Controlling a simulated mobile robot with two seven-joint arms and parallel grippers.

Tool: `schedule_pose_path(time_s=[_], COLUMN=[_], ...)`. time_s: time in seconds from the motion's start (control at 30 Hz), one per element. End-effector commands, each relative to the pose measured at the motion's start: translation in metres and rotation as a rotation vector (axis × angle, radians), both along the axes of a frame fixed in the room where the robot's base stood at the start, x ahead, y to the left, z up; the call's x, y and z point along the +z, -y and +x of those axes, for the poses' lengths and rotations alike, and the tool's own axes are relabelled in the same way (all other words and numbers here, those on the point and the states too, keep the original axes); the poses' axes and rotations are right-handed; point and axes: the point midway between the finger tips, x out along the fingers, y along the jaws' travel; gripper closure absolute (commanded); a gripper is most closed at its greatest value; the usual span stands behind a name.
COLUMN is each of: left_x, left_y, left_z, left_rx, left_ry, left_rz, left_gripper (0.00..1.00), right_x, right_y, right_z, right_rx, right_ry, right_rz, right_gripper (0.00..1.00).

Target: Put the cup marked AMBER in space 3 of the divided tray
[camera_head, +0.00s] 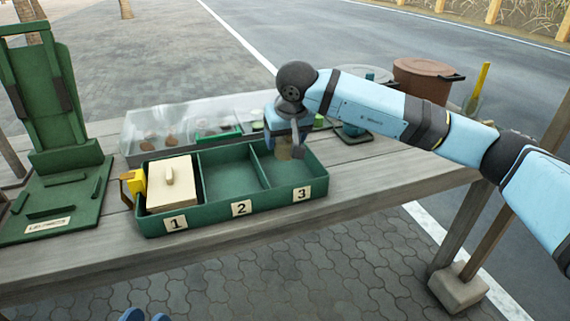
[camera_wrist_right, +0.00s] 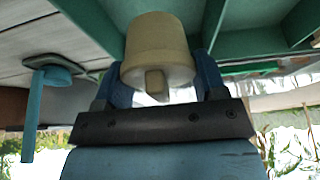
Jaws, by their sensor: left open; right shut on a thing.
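The green divided tray (camera_head: 220,207) lies on the table with spaces labelled 1, 2 and 3 along its front. My right gripper (camera_head: 286,143) is shut on a pale tan cup (camera_head: 284,153) at the back of space 3. The cup (camera_wrist_right: 157,45) also shows between the fingers in the right wrist view. No marking on it is readable, and I cannot tell whether it touches the tray floor. Space 2 looks empty. A cream block or lid with a knob (camera_head: 170,183) fills space 1. My left gripper (camera_head: 146,315) is open at the bottom edge, mostly out of frame.
A clear-lidded case (camera_head: 155,125) stands behind the tray. A green stand (camera_head: 62,190) is at the left, and a yellow piece (camera_head: 138,181) is at the tray's left end.

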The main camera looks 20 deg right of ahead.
Motion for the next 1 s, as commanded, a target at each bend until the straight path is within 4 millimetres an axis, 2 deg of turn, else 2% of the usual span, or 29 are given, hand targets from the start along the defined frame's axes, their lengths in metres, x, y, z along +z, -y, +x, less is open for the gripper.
schedule_pose_path(time_s=[0.03,0.27,0.4,0.5,0.87,0.9,1.0], left_x=[-0.004,-0.011,-0.022,-0.027,-0.029,-0.029,-0.029], left_y=[0.0,0.001,0.001,0.002,0.002,0.002,0.002], left_z=[0.0,0.0,0.0,0.0,0.0,0.0,0.0], left_rx=[-0.003,-0.009,-0.018,-0.024,-0.027,-0.029,-0.028], left_ry=[-0.007,-0.027,-0.052,-0.071,-0.078,-0.082,-0.085], left_rz=[0.004,0.016,0.031,0.041,0.042,0.044,0.045], left_gripper=[0.57,0.57,0.57,0.57,0.57,0.57,0.57], right_x=[-0.009,-0.024,-0.047,-0.058,-0.061,-0.06,-0.06], right_y=[0.0,0.0,0.0,0.0,0.0,0.0,0.0], right_z=[0.0,0.0,0.0,0.0,0.0,0.0,0.0], right_rx=[0.0,0.0,0.0,0.0,0.0,-0.001,-0.001], right_ry=[0.0,0.0,-0.001,0.0,0.001,0.001,0.001], right_rz=[0.0,0.0,0.0,0.001,0.0,0.0,0.0], right_gripper=[0.59,0.59,0.59,0.59,0.59,0.31,0.1])
